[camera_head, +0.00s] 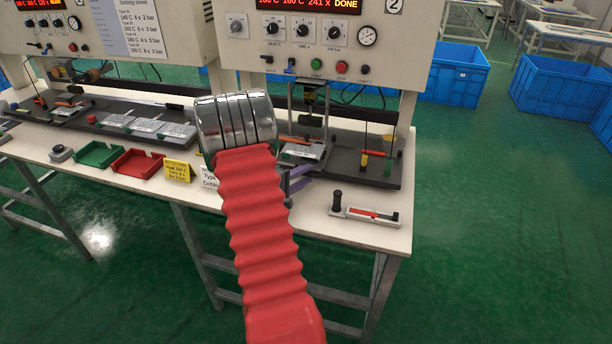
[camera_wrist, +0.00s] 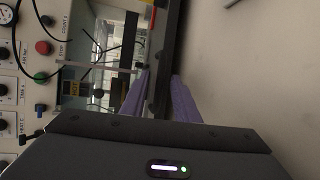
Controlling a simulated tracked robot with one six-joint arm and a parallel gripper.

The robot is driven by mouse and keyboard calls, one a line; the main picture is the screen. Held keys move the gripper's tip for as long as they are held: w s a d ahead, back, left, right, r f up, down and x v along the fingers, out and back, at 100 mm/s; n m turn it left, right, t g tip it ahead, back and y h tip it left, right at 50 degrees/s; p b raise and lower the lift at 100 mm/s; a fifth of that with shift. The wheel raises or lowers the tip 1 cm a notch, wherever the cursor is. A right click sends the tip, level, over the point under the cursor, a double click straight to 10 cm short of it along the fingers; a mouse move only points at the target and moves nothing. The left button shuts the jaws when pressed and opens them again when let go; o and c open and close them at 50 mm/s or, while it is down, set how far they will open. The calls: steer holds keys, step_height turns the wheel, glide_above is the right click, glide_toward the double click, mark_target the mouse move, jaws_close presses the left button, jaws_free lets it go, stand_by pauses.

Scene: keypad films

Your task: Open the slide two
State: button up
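Machine two (camera_head: 325,50), marked with a "2" label, stands at the right, its display reading DONE. A black base (camera_head: 340,160) lies under its press, with a silver plate (camera_head: 303,150) on it. I cannot clearly make out the slide or its handle; my arm covers part of that area. My gripper (camera_head: 297,182) is at the front edge of the base, its purple fingers pointing toward the machine. In the wrist view the fingers (camera_wrist: 161,90) are apart, with the black edge of the base (camera_wrist: 166,50) showing between them. I cannot tell whether they touch it.
A small tool with a black knob and red strip (camera_head: 367,214) lies on the table (camera_head: 330,229) to the right. Upright tools (camera_head: 388,165) stand on the base's right.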

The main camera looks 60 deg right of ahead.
steer(key=shift+s+d+f, duration=0.1)
steer(key=shift+d, duration=0.4)
jaws_close()
steer(key=shift+a+f, duration=0.1)
steer(key=shift+f, duration=0.05)
